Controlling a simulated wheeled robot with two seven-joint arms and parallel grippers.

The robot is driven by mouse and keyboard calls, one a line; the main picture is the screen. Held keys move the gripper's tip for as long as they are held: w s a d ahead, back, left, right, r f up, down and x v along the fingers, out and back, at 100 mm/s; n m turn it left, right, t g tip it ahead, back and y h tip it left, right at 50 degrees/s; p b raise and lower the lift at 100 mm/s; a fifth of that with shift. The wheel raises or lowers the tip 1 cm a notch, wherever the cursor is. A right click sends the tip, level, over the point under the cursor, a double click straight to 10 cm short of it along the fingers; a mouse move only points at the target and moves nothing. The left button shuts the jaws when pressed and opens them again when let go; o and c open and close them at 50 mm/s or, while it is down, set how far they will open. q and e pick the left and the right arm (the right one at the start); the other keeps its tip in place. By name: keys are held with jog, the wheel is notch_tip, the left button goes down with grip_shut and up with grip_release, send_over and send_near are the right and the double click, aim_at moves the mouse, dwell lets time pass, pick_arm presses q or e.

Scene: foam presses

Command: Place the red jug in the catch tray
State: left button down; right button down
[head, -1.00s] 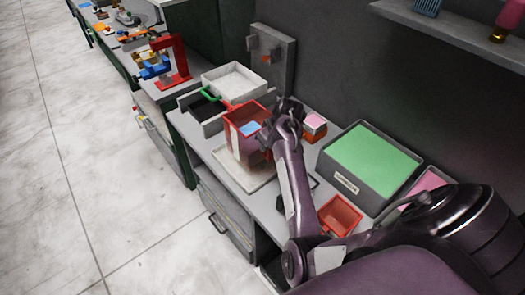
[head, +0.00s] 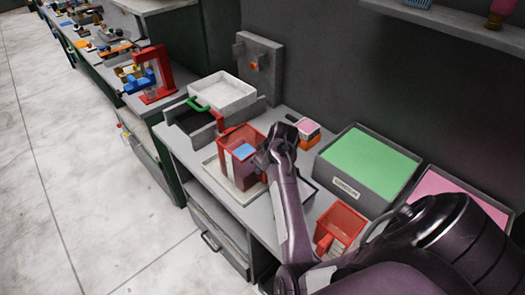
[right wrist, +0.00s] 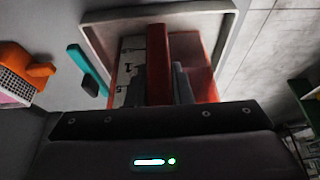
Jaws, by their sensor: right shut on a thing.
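The red jug (head: 240,155) is see-through, with something blue inside, and looks upright in the head view. It is at the pale, shallow catch tray (head: 214,172), within its rim as seen from above. I cannot tell whether its base touches the tray. My right gripper (head: 268,155) is at the jug's right side. In the right wrist view my right gripper (right wrist: 162,88) is shut on the jug's red handle (right wrist: 157,50), with the jug's marked wall (right wrist: 130,65) beside it and the tray rim (right wrist: 160,14) beyond. My left gripper is out of view.
A second red container (head: 340,222) stands at the bench's front right. A grey box with a green top (head: 368,165) and an orange-and-pink block (head: 307,132) are right of the jug. A white tray (head: 222,92) and green handle (head: 198,103) are behind it.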

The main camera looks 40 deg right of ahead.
jog(key=c, duration=1.7)
grip_release()
jog(key=shift+f, duration=0.15)
jog(key=o, duration=0.4)
jog(key=shift+w, duration=0.1)
jog(key=shift+r, duration=0.3)
jog(key=shift+s+r, duration=0.25)
jog(key=shift+r, duration=0.05)
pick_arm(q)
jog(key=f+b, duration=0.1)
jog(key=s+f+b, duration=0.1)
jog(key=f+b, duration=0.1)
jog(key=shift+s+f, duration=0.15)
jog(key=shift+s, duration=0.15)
pick_arm(e)
jog(key=v, duration=1.1)
jog(key=shift+r, duration=0.1)
